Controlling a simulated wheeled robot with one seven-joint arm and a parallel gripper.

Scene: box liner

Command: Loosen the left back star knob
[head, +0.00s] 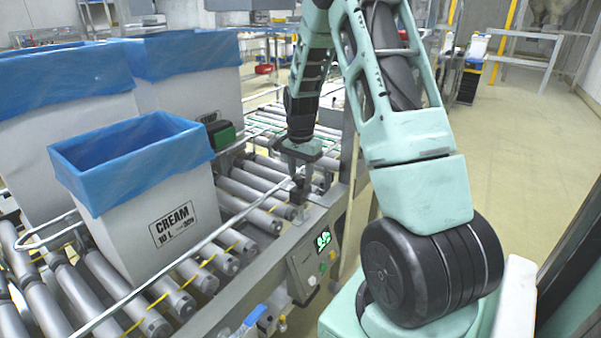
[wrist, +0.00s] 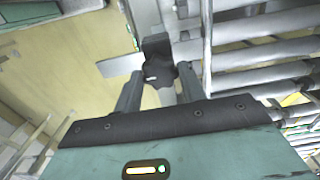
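A dark star knob (wrist: 160,74) shows in the wrist view, in line with the gap between my fingertips. It is on a dark block by a flat metal plate. My gripper (wrist: 160,80) has its two fingers apart, one on each side of the knob, with no clear contact visible. In the head view my gripper (head: 300,172) points down over the bracket at the conveyor's right-hand rail. The knob there is small and mostly hidden by the fingers and bracket, so its exact depth between the fingers is unclear.
A white box with blue liner, marked CREAM (head: 175,222), stands on the roller conveyor (head: 235,262). Taller lined boxes (head: 70,120) stand behind it. A guide rail (head: 190,255) runs along the rollers. A control box with green display (head: 316,262) is on the conveyor side. Open floor (head: 530,140) lies right.

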